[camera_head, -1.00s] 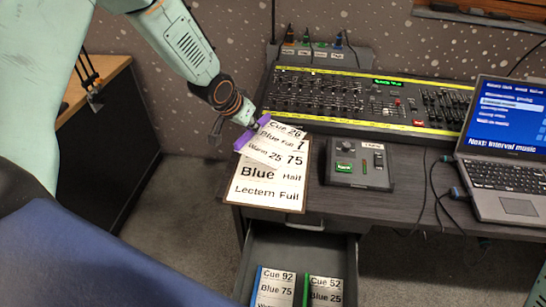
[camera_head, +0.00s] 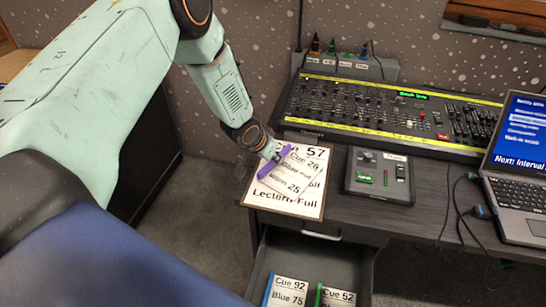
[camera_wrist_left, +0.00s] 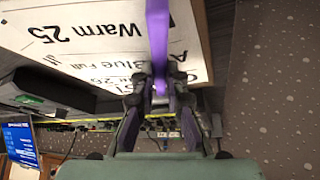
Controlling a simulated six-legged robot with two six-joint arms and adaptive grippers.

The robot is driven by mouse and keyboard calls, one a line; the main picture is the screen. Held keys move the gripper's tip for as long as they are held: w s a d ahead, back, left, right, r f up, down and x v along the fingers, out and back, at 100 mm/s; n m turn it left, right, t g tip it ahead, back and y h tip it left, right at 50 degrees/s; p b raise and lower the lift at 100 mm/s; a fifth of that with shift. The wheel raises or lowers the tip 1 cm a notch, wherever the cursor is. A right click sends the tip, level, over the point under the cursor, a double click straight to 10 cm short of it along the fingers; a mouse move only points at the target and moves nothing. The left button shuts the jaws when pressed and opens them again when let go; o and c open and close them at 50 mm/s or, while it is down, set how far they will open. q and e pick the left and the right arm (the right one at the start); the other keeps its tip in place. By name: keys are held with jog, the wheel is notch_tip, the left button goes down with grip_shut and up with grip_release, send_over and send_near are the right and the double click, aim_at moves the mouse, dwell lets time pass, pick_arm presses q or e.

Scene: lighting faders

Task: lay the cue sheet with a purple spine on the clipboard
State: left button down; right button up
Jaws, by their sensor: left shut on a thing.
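The cue sheet with a purple spine (camera_head: 292,176) is tilted over the clipboard (camera_head: 290,215) at the desk's left front corner. The clipboard bears a large printed page (camera_head: 285,197), partly hidden by the cue sheet. My left gripper (camera_head: 267,153) is shut on the sheet's purple spine, above the clipboard's left part. In the left wrist view the purple spine (camera_wrist_left: 158,35) stands between the fingers (camera_wrist_left: 160,90), and the white sheet (camera_wrist_left: 95,40) spreads to the left. I cannot tell whether the sheet touches the clipboard. My right gripper is not in view.
An open drawer (camera_head: 312,255) below the desk holds a blue-spined sheet (camera_head: 287,291) and a green-spined sheet (camera_head: 335,297). A small control box (camera_head: 379,178) stands right of the clipboard. Behind are the fader console (camera_head: 380,110) and, at right, a laptop (camera_head: 520,165).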

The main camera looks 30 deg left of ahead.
pick_arm(q)
jog(key=shift+f, duration=0.15)
jog(key=c, duration=1.8)
grip_release()
jog(key=shift+f, duration=0.1)
jog(key=o, duration=0.4)
jog(key=shift+r, duration=0.2)
